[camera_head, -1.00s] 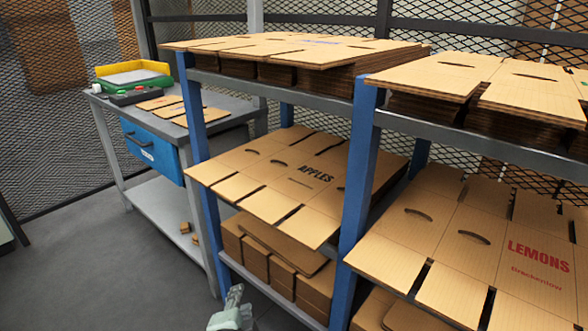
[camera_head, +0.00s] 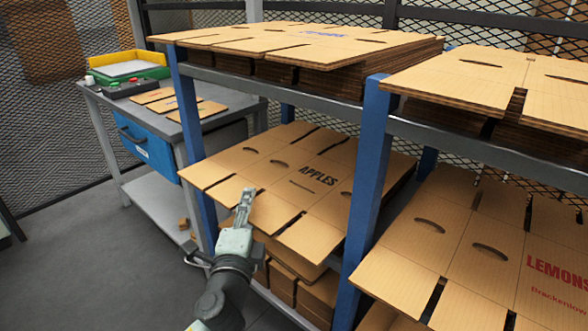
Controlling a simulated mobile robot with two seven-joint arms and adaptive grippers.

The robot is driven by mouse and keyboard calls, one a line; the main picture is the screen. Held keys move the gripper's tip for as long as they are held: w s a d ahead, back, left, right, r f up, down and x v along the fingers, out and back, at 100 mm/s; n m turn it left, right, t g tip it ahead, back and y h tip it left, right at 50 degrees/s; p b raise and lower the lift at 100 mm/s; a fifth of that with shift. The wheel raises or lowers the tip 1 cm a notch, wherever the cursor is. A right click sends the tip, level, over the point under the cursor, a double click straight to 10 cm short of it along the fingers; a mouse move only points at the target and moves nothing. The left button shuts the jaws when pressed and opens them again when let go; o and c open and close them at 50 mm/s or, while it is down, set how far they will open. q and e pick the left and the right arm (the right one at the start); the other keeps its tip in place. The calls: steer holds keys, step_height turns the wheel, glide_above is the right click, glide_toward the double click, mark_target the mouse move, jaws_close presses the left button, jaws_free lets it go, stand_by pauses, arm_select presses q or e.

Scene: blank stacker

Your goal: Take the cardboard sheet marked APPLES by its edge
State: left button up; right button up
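The flat brown cardboard sheet marked APPLES (camera_head: 275,174) lies on top of a stack on the middle shelf of the left rack bay. It has dark slots, hand holes and flaps that reach past the shelf's front. My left gripper (camera_head: 246,196) is at the front flaps of this sheet, its fingers pointing up and away from me, and it covers part of a flap. The fingers look close together; I cannot tell whether they touch the sheet or have its edge between them. My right gripper is out of view.
More sheets (camera_head: 300,45) lie on the upper shelf and below. A grey bench (camera_head: 190,128) with a blue drawer stands at the left. The floor (camera_head: 90,265) there is clear.

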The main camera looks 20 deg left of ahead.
arm_select(q)
steer(key=shift+w+a, duration=0.15)
steer(key=shift+w, duration=0.2)
steer(key=shift+c, duration=0.2)
jaws_close()
steer(key=shift+r, duration=0.15)
